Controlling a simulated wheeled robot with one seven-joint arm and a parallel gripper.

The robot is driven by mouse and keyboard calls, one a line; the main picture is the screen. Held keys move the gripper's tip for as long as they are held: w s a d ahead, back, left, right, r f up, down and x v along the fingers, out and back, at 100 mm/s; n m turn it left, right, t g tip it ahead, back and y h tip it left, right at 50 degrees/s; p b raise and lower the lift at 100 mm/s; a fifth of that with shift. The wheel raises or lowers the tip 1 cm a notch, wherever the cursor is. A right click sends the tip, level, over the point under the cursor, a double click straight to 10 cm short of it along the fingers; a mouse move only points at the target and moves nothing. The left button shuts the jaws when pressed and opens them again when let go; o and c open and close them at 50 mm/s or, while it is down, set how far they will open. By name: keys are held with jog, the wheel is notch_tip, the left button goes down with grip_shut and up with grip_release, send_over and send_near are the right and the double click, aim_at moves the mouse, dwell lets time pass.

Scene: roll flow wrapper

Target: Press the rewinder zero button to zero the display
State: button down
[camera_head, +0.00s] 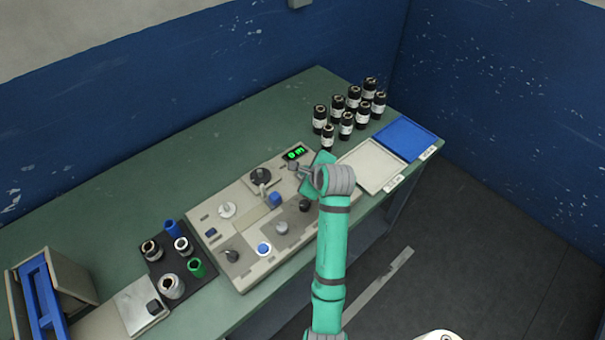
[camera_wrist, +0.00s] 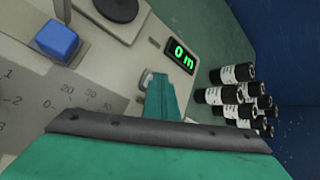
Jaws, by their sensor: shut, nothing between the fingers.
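The rewinder panel (camera_head: 238,215) is a pale unit on the green bench. Its small black display (camera_head: 296,153) has green digits. In the wrist view the display (camera_wrist: 180,52) reads "0 m". My gripper (camera_wrist: 163,82) is shut and empty, its teal fingers over the panel just below the display. A small pale round part (camera_wrist: 146,77) shows right beside the fingertips; I cannot tell whether it is the zero button or whether they touch it. In the head view my gripper (camera_head: 308,178) is at the panel's right end, and my wrist hides part of that area.
A blue block (camera_wrist: 57,40) sits on the panel near a dark disc (camera_wrist: 116,6). Several black labelled rolls (camera_head: 347,124) stand behind. A white tray (camera_head: 373,166) and blue tray (camera_head: 408,139) lie to the right. A dark holder (camera_head: 153,262) with spools is at left.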

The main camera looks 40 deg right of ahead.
jog(key=shift+r, duration=0.85)
jog(key=shift+r, duration=0.1)
jog(key=shift+r, duration=2.4)
